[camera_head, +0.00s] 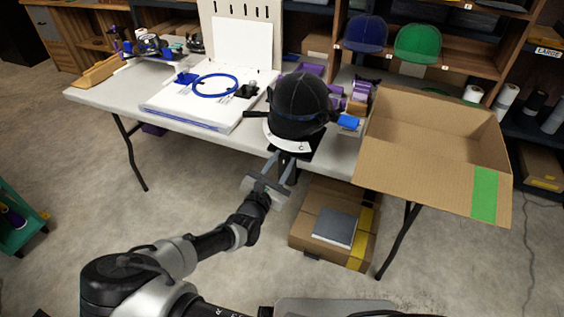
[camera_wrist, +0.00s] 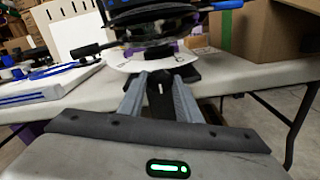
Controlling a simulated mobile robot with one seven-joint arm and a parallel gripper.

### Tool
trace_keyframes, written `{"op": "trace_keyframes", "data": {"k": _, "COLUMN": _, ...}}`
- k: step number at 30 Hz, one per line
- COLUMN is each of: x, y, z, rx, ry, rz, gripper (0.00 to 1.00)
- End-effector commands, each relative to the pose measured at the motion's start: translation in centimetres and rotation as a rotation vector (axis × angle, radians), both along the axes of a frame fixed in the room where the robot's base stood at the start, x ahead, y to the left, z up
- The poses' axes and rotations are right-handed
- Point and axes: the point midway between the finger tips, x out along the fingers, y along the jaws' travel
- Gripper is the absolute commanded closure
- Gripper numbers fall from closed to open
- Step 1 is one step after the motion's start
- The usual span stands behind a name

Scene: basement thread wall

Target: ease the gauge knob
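A black cap (camera_head: 298,104) sits on a cap stand at the table's front edge, with blue-ended black levers at its sides. Below it is a white curved gauge plate (camera_head: 290,143) with letters; it also shows in the wrist view (camera_wrist: 122,64). My gripper (camera_head: 283,159) is just below and in front of the plate. In the wrist view, its two grey fingers (camera_wrist: 160,76) are spread apart and point at the stand. A dark part of the stand (camera_wrist: 160,98) shows between them; contact cannot be made out. I cannot pick out the gauge knob clearly.
An open cardboard box (camera_head: 420,125) stands on the table (camera_head: 235,145) to the right. A white board with a blue hoop (camera_head: 214,86) lies to the left. Another carton (camera_head: 305,235) is on the floor under the table. Floor in front is free.

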Motion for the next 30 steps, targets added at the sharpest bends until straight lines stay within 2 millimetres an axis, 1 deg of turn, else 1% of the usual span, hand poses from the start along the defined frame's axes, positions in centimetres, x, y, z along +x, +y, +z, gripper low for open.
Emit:
{"op": "trace_keyframes", "data": {"k": 8, "x": -0.02, "y": 0.0, "z": 0.09, "rx": -0.016, "ry": 0.007, "rz": -0.001, "gripper": 0.91}}
{"op": "trace_keyframes", "data": {"k": 14, "x": -0.01, "y": 0.02, "z": 0.3, "rx": -0.087, "ry": 0.033, "rz": -0.001, "gripper": 0.91}}
{"op": "trace_keyframes", "data": {"k": 20, "x": 0.0, "y": -0.02, "z": 0.43, "rx": -0.228, "ry": 0.086, "rz": -0.001, "gripper": 0.91}}
{"op": "trace_keyframes", "data": {"k": 30, "x": 0.01, "y": 0.06, "z": 0.24, "rx": -0.53, "ry": 0.195, "rz": 0.0, "gripper": 0.91}}
